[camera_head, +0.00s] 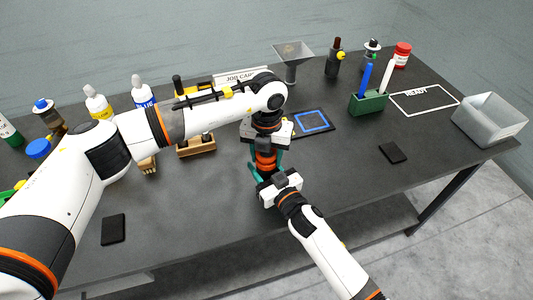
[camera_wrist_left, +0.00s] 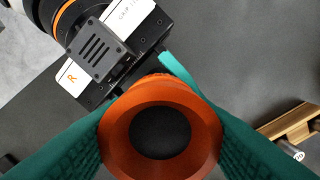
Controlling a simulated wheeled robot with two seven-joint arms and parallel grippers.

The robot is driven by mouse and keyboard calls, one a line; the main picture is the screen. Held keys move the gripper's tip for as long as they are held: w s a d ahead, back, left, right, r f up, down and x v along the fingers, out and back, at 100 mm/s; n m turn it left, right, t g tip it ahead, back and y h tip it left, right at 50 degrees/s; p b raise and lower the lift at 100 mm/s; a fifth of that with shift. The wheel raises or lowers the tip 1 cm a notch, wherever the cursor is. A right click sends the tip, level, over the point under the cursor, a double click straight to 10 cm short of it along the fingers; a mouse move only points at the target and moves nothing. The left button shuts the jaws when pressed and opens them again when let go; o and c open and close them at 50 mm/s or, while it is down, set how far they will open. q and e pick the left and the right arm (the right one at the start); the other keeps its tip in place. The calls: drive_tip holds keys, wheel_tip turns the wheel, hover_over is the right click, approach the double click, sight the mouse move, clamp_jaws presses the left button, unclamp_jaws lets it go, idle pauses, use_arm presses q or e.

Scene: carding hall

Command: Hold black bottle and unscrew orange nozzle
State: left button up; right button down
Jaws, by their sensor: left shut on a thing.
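My left gripper (camera_head: 265,154) reaches down at the middle of the table, shut on the orange nozzle (camera_head: 266,161). In the left wrist view the orange nozzle (camera_wrist_left: 118,135) is a ring with a dark round centre, and the teal fingers of my left gripper (camera_wrist_left: 160,138) press on both its sides. My right gripper (camera_head: 264,174) comes in from the front, lower and close against the same spot. It also shows in the left wrist view (camera_wrist_left: 178,68), with one teal finger running behind the nozzle. The black bottle is hidden by the nozzle and grippers; the right grip on it cannot be made out.
A dark pad with a blue square (camera_head: 312,122) lies behind the grippers. A green pen holder (camera_head: 369,102), an outlined READY area (camera_head: 425,99) and a clear bin (camera_head: 489,120) are on the right. Several bottles stand at back left. The front right table is mostly clear.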

use_arm(q)
drive_tip(key=n, duration=0.7)
drive_tip(key=shift+n, duration=0.3)
drive_tip(key=n, duration=0.8)
drive_tip(key=shift+r, duration=0.25)
drive_tip(key=shift+r, duration=0.9)
drive_tip(key=shift+r, duration=0.1)
drive_tip(key=shift+r, duration=1.95)
use_arm(e)
drive_tip(key=c, duration=0.6)
unclamp_jaws()
